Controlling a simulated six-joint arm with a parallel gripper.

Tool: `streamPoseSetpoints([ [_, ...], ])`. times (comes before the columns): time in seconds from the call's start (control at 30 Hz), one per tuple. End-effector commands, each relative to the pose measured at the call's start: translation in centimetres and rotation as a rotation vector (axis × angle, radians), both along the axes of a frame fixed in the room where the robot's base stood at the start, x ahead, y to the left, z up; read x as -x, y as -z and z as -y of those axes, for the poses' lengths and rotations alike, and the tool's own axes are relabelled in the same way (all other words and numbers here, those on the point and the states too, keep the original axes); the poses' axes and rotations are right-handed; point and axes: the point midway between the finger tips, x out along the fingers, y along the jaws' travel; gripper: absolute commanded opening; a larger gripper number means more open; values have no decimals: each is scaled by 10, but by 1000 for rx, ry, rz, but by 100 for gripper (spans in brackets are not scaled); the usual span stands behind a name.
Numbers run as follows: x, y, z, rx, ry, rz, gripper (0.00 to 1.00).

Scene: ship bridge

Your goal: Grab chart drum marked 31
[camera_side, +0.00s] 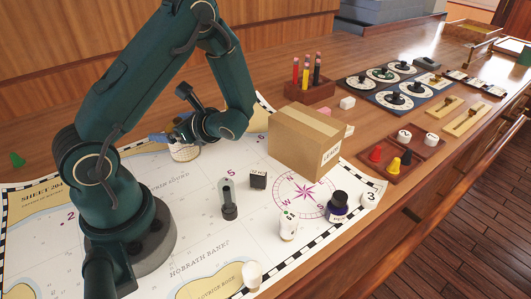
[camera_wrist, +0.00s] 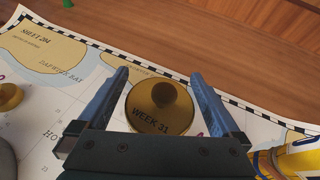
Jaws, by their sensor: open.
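The chart drum marked 31 (camera_wrist: 150,117) shows in the wrist view from above, a round brass lid with a knob and the words "WEEK 31". My gripper (camera_wrist: 159,76) is open, one blue finger on each side of the drum; I cannot tell whether either finger touches it. In the side view my gripper (camera_side: 172,136) is low over the back of the chart. A pale drum (camera_side: 184,153) stands under it there, partly hidden by the gripper, its marking not readable.
The chart (camera_side: 150,235) covers the table's near left. A cardboard box (camera_side: 306,143) stands right of my gripper, with a black block (camera_side: 258,180) in front of it. In the wrist view a yellow and blue object (camera_wrist: 298,160) lies close on the right, and a brass knob (camera_wrist: 9,97) at the left edge.

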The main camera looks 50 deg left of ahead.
Motion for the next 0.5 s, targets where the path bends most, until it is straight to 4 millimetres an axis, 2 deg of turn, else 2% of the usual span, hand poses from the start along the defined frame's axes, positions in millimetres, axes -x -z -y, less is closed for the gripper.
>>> streamPoseSetpoints([
  [0.2, 0, 0, -1, 1, 0, 0, 100],
  [0.27, 0, 0, -1, 1, 0, 0, 81],
  [0.3, 0, 0, -1, 0, 0, 0, 66],
  [0.43, 0, 0, 0, 0, 0, 0, 16],
  [0.5, 0, 0, -1, 0, 0, 0, 16],
])
